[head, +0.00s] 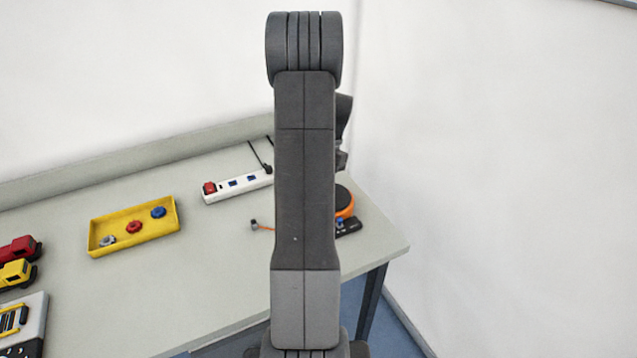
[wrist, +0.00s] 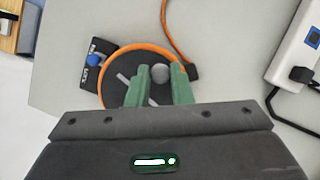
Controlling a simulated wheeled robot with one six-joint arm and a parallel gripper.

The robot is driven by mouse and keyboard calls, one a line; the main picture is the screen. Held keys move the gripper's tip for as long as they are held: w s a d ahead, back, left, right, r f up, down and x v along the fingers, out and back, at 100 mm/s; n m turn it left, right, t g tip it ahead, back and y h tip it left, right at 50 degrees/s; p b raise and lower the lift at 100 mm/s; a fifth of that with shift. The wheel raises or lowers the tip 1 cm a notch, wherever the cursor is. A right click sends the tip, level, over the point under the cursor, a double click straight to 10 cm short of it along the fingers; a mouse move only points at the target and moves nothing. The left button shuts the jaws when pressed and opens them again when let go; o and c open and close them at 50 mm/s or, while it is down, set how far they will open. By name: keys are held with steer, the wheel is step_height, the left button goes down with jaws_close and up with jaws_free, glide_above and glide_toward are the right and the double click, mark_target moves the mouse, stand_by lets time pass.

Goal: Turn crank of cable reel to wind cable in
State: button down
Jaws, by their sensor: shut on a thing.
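The cable reel (wrist: 117,84) is a dark round disc with orange cable (wrist: 133,47) around its rim, seen in the wrist view. In the head view the reel (head: 343,201) is mostly hidden behind my arm. My gripper (wrist: 163,76) has green fingers, shut on the grey round crank knob (wrist: 160,73) on the reel's disc. A light bar on the disc's face shows left of the knob. The orange cable runs up from the reel in the wrist view. Its dark end (head: 254,225) lies on the table left of my arm in the head view.
A black base with a blue knob (wrist: 93,60) sits beside the reel. A white power strip (head: 236,186), a yellow tray (head: 133,226) with several small parts, and red and yellow toy trucks (head: 17,274) stand on the grey table. The table's right edge is close to the reel.

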steer(key=shift+w+m, duration=0.15)
steer(key=shift+m, duration=0.35)
steer(key=c, duration=1.3)
jaws_free()
steer(key=b+v, duration=0.1)
steer(key=v, duration=1.2)
steer(key=shift+d+r, duration=0.35)
